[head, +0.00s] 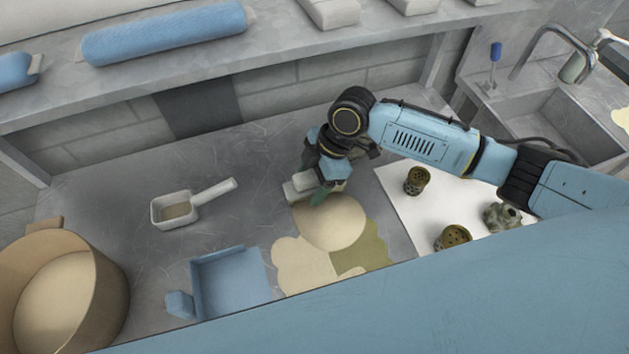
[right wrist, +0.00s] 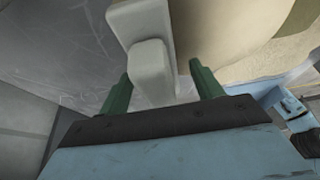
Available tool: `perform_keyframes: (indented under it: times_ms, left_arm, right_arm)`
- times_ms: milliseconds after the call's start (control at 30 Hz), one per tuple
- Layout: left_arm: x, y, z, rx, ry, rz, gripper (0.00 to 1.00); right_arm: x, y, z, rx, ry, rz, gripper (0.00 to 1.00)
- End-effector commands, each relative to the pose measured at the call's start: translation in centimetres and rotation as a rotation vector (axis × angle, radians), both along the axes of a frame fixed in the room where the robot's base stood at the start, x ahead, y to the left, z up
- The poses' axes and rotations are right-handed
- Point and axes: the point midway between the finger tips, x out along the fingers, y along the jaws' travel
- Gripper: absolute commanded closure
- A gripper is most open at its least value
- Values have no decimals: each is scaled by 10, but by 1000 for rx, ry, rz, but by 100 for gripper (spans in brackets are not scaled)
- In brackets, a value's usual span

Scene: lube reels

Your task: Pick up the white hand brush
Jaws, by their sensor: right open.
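The white hand brush (head: 296,188) lies on the grey counter beside a beige rounded patch, partly hidden by my right gripper. In the right wrist view its white block and handle (right wrist: 150,60) show, with the handle reaching back between the fingers. My right gripper (head: 317,192) is over the brush. In the right wrist view its green fingers (right wrist: 161,85) are open, one on each side of the handle, with a gap visible at least on the right. My left gripper is not in view.
A white scoop (head: 174,212) and a blue dustpan (head: 230,283) lie to the left. A tan round tub (head: 105,300) stands at the far left. Dirty metal parts (head: 417,180) stand on a white mat (head: 398,190) at right. A shelf (head: 270,45) overhangs the back.

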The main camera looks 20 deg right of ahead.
Motion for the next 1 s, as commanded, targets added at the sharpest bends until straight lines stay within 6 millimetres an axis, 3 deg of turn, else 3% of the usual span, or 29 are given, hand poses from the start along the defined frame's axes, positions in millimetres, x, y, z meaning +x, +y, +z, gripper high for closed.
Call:
perform_keyframes:
  times_ms: [267, 667, 1000]
  left_arm:
    - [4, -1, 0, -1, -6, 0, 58]
    - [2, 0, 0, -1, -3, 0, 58]
    - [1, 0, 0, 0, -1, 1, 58]
  right_arm:
    - [0, 1, -3, -1, -1, 0, 35]
    - [0, 1, -3, 0, -1, 0, 85]
    - [1, 1, 2, 0, -2, -1, 86]
